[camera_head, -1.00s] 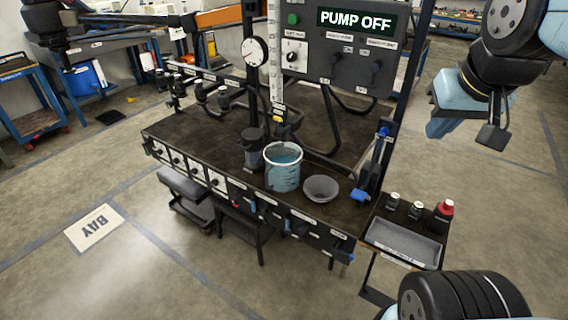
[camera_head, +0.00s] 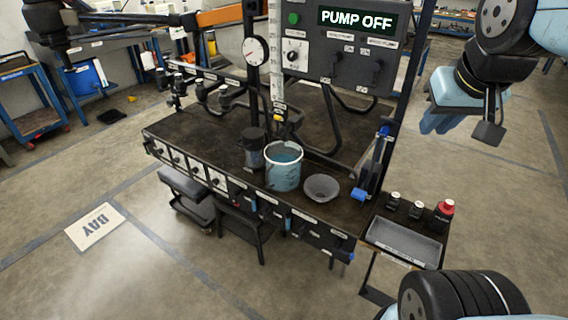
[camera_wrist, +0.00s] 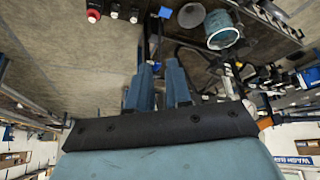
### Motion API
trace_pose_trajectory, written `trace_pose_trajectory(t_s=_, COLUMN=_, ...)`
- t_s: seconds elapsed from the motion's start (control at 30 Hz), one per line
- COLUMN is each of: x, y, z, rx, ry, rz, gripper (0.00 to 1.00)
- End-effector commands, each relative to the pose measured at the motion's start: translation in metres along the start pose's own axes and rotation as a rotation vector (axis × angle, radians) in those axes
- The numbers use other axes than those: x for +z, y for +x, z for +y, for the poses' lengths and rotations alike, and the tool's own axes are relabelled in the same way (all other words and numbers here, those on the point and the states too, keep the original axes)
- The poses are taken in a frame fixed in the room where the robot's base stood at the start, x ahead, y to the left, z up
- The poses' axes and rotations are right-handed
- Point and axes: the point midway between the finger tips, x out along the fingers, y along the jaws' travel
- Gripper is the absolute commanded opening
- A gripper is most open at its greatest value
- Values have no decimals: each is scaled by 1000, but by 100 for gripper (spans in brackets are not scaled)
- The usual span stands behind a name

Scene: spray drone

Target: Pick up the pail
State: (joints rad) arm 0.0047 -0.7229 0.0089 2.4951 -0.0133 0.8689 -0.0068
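The pail (camera_head: 284,172) is round and blue-tinted with a pale rim. It stands upright on the dark bench top (camera_head: 205,135), near the front edge. In the wrist view the pail (camera_wrist: 223,38) shows at the upper right, apart from my fingers. My gripper (camera_head: 438,124) hangs in the air to the right of the bench in the head view, away from the pail. In the wrist view my gripper (camera_wrist: 159,72) shows two blue fingers with a gap between them and nothing held.
A grey bowl (camera_head: 321,188) sits just right of the pail, and a dark pump-like jar (camera_head: 254,150) just left. A post with a blue clamp (camera_head: 374,165) stands between my gripper and the pail. A side tray (camera_head: 405,240) and red bottle (camera_head: 442,215) are at the right.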

Motion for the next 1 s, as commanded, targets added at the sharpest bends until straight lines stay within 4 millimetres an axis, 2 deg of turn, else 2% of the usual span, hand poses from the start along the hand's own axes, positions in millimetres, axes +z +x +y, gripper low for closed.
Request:
trace_pose_trajectory(t_s=0.03, x=-7, y=7, z=0, rx=10, ry=-15, rz=-1, gripper=24)
trace_pose_trajectory(t_s=0.23, x=-47, y=43, z=0, rx=63, ry=-119, rz=29, gripper=42)
trace_pose_trajectory(t_s=0.6, x=-114, y=127, z=-14, rx=91, ry=-348, rz=94, gripper=42)
trace_pose_trajectory(t_s=0.8, x=-140, y=178, z=-30, rx=64, ry=-472, rz=135, gripper=42)
trace_pose_trajectory(t_s=1.0, x=-158, y=230, z=-51, rx=7, ry=-587, rz=183, gripper=42)
